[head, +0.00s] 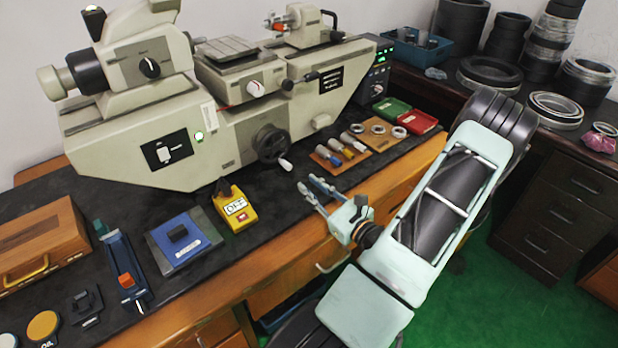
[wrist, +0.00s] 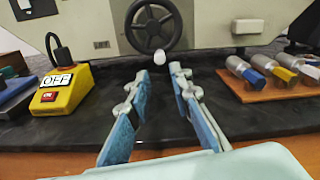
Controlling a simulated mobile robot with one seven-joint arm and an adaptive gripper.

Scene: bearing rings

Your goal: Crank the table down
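The crank is a black handwheel (head: 271,143) with a pale handle knob (head: 285,164), on the front of the large grey-green machine. The wheel also shows in the wrist view (wrist: 153,25), with the knob (wrist: 158,57) hanging at its lower edge. The machine's small table (head: 236,58) is on top, above the wheel. My gripper (head: 314,191) is open and empty over the bench's front edge. In the wrist view its two blue-padded fingers (wrist: 158,95) point at the wheel, with the knob beyond the tips and between them. The fingers look apart from the knob.
A yellow switch box (head: 234,207) marked OFF stands left of the wheel. A wooden block with several handled pins (head: 335,152) lies to the right, near red and green trays (head: 416,121). The black mat (head: 280,205) between gripper and machine is clear.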

